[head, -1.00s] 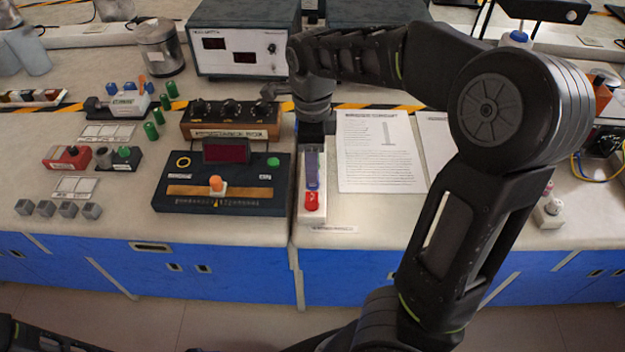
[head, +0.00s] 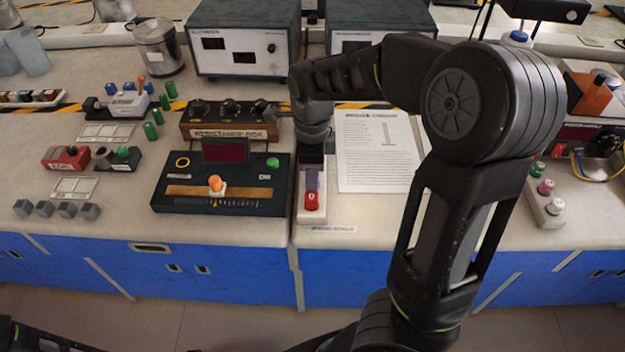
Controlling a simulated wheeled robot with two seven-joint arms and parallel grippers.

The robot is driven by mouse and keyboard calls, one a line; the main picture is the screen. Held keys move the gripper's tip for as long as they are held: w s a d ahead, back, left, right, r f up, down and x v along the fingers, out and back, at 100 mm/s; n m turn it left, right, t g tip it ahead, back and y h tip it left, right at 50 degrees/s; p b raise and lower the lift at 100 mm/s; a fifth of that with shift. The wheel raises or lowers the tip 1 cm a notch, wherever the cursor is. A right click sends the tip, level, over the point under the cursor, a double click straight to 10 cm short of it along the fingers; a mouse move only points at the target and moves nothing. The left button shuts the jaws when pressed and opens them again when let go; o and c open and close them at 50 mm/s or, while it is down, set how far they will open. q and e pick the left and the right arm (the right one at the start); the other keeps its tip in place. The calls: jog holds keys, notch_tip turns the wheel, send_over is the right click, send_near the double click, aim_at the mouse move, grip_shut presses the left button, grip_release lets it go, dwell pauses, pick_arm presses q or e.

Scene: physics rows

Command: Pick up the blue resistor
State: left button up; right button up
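A white strip (head: 313,216) stands at the front edge of the bench with a red knob (head: 312,201) on it. Just behind the knob is a blue-violet piece (head: 312,181), partly hidden by my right gripper (head: 312,164). I cannot tell whether this piece is the blue resistor. My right gripper points down over the strip's back part, and its fingers are too hidden to show whether they are open or touching. Small blue cylinders (head: 112,89) stand at the back left. My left gripper is not in view; only part of my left arm shows at the lower left.
A black slider panel (head: 222,203) lies just left of the strip, with a brown resistance box (head: 230,130) behind it. Paper sheets (head: 375,150) lie to the right. A grey instrument (head: 243,45) stands behind. Another knobbed strip (head: 545,205) is at the right.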

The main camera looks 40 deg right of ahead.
dwell(0.3)
grip_shut()
dwell(0.4)
